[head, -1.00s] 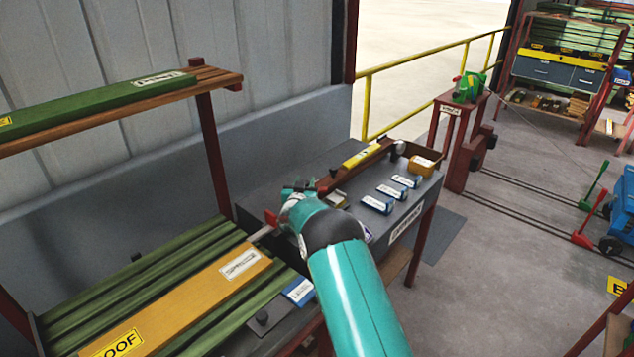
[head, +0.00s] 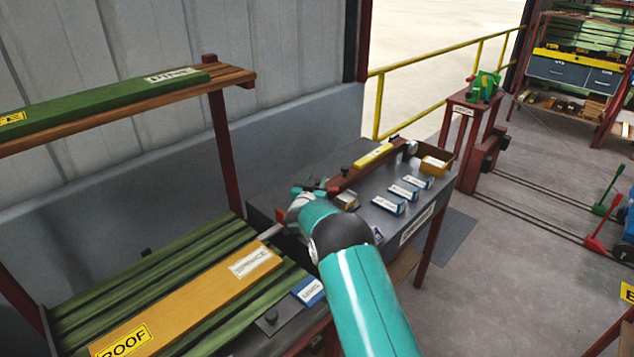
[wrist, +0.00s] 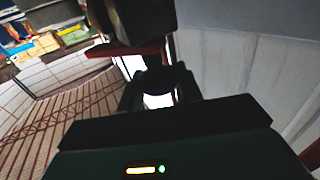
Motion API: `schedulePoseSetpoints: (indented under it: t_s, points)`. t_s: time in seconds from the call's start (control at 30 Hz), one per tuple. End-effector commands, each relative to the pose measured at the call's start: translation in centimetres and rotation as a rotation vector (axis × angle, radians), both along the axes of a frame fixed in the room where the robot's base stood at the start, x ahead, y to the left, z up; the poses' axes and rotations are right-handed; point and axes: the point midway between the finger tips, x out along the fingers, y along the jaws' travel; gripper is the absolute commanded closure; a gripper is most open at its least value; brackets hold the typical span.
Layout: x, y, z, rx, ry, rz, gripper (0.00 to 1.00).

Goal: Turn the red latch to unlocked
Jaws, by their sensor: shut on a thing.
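A dark red bar, which looks like the red latch (wrist: 122,50), crosses in front of my fingers in the wrist view. My gripper (wrist: 157,72) is shut at this bar, by a dark rounded piece. How much of the bar lies between the fingers is hidden by shadow. In the head view my teal arm and wrist cover the gripper at the near left end of the grey bench (head: 385,225). A small red piece shows just past my wrist, but I cannot tell whether it is the latch.
A stack of green boards with an orange SPRUCE board (head: 190,303) lies at the left, under a shelf (head: 120,108). Several small blue-and-white boxes and an orange box (head: 433,165) stand on the bench. A yellow railing (head: 430,62) runs behind.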

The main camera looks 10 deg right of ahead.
Motion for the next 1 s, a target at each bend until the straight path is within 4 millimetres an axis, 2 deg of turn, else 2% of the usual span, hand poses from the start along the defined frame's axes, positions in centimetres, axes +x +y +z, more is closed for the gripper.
schedulePoseSetpoints:
  t_s: [0.03, 0.07, 0.13, 0.43, 0.57, 0.77, 1.0]
  points:
    - [-0.1, 0.0, -0.3, 0.0, 0.005, 0.0, 1.0]
    - [-0.1, 0.0, -0.3, 0.0, 0.005, 0.0, 0.59]
    - [-0.1, -0.1, -0.3, 0.0, 0.004, -0.001, 0.45]
    - [-0.1, -0.2, -0.1, -0.001, 0.001, -0.002, 0.44]
    - [-0.7, 0.1, 0.0, -0.001, 0.001, -0.002, 0.44]
    - [-3.3, 1.1, 0.0, -0.001, 0.004, -0.001, 0.44]
    - [-7.9, 2.9, 0.0, -0.001, 0.004, 0.0, 0.44]
